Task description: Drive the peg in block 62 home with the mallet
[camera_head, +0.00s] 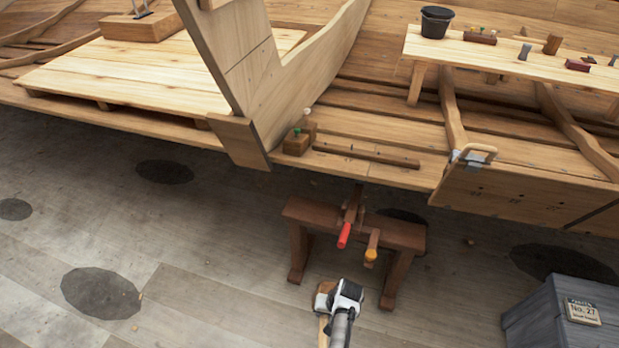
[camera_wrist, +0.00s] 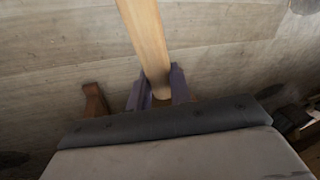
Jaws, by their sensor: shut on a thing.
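My gripper (camera_head: 325,300) is low in the head view, in front of a dark stool, and is shut on a pale wooden handle (camera_head: 323,332). In the wrist view the two dark fingers (camera_wrist: 160,90) close around this handle (camera_wrist: 145,35), which runs up out of the picture. I take it for the mallet; its head is not clearly shown. A brown block (camera_head: 297,142) with a green peg and a pale-topped peg beside it sits on the hull's edge. No number is readable on it, so I cannot tell whether it is block 62.
The dark stool (camera_head: 300,210) holds tools with a red handle (camera_head: 344,236) and a yellow end (camera_head: 371,255). A bench (camera_head: 540,68) at the upper right bears a black bucket (camera_head: 436,22) and several small blocks. A grey box (camera_head: 560,315) stands lower right. The floor at left is clear.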

